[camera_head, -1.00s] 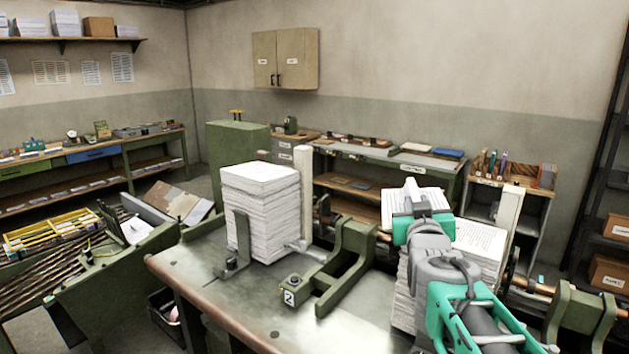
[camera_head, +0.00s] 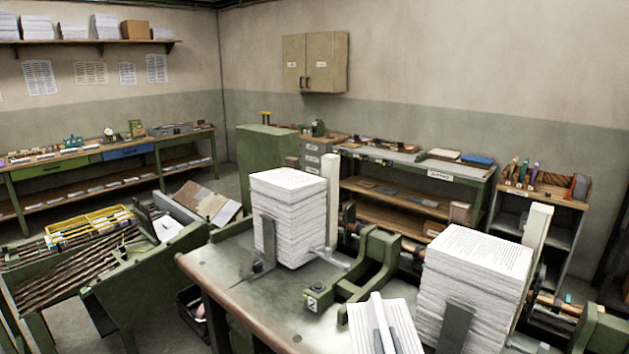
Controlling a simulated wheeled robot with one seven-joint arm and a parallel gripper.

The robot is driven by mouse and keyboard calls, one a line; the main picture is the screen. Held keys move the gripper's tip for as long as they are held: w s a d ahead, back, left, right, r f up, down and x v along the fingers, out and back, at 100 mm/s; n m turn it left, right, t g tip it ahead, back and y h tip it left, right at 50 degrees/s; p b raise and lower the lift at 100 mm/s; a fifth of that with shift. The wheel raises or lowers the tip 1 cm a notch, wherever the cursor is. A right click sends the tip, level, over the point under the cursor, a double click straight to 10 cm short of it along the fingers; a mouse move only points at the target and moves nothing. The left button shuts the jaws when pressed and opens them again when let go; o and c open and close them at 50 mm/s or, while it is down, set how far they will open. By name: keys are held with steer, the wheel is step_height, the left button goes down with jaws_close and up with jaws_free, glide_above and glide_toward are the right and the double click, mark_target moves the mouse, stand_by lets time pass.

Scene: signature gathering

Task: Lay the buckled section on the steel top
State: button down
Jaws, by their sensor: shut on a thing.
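A white printed section (camera_head: 400,322) shows at the bottom edge, its lower part cut off by the frame. A raised pale ridge runs up its middle, so it looks buckled. It appears in front of the right stack, over the steel top (camera_head: 225,270); I cannot tell whether it touches the top. The right stack of sections (camera_head: 475,280) stands against an upright post, with a level printed sheet uppermost. The left stack (camera_head: 288,225) stands farther back on the steel top.
Green clamp frames (camera_head: 375,260) with a number 2 tag stand between the stacks. The steel top is bare at its left front. A rack with a yellow tray (camera_head: 90,225) stands at the left. Shelving (camera_head: 415,180) lines the back wall.

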mark_target(390, 350)
steer(key=shift+s+f, duration=1.05)
steer(key=shift+s, duration=0.15)
steer(key=r, duration=0.2)
steer(key=s+r, duration=0.1)
steer(key=r, duration=0.2)
steer(key=shift+s+r, duration=0.15)
steer(key=shift+r, duration=0.5)
